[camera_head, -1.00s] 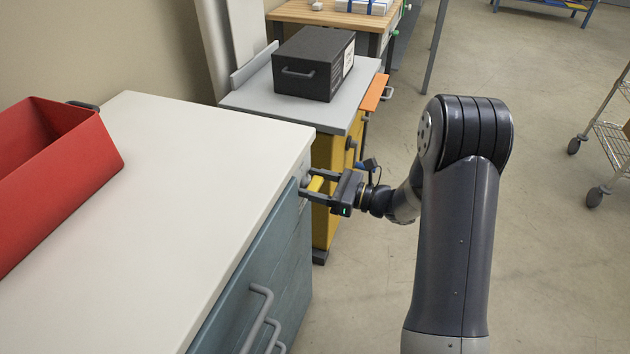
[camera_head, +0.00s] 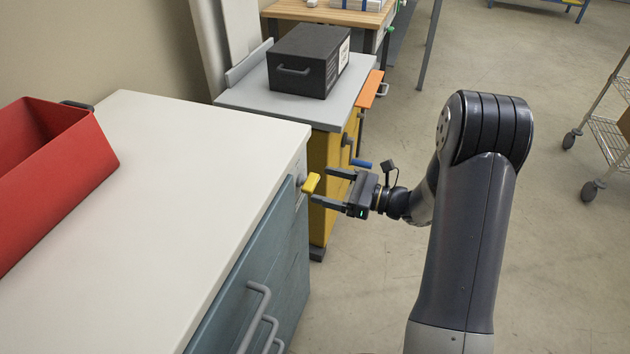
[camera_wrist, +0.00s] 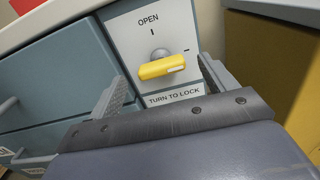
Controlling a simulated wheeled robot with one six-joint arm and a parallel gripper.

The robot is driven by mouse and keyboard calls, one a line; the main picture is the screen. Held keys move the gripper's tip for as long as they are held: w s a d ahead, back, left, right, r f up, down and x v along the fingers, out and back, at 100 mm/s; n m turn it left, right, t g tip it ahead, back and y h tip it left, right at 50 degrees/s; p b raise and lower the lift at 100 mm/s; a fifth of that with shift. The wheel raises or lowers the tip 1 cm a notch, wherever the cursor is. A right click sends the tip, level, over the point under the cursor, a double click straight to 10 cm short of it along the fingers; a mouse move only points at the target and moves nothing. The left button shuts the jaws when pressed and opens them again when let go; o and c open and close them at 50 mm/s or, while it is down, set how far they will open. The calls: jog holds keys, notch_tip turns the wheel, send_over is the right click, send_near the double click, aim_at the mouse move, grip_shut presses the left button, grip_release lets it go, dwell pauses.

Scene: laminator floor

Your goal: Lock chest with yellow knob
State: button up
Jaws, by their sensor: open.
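The chest is the blue-grey drawer cabinet with a white top (camera_head: 200,150). Its yellow knob (camera_head: 311,184) sticks out of the panel at the upper corner of its front. In the wrist view the yellow knob (camera_wrist: 162,67) lies crosswise, roughly level with the lettering and toward the right-hand tick, not upright under the OPEN mark. The plate (camera_wrist: 174,97) below it reads TURN TO LOCK. My gripper (camera_head: 323,187) is open and empty, just off the knob and facing it. In the wrist view the fingers flank the knob with gaps on both sides.
A red bin (camera_head: 50,175) stands on the white top. Behind is a yellow cabinet (camera_head: 320,155) with a grey top, a black box (camera_head: 310,60) on it and a blue handle (camera_head: 362,164) close to my gripper. A wire cart (camera_head: 605,140) stands right. The floor between is clear.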

aim_at(311, 182)
jog(key=v, duration=0.6)
jog(key=x, duration=1)
jog(key=shift+a, duration=0.15)
jog(key=shift+w+a+f+b, duration=0.1)
jog(key=shift+a+f+b, duration=0.1)
jog(key=shift+b, duration=0.4)
jog(key=shift+r+n+b, duration=0.15)
jog(key=shift+n+b, duration=0.35)
jog(key=shift+n, duration=0.3)
jog(key=shift+r, duration=0.1)
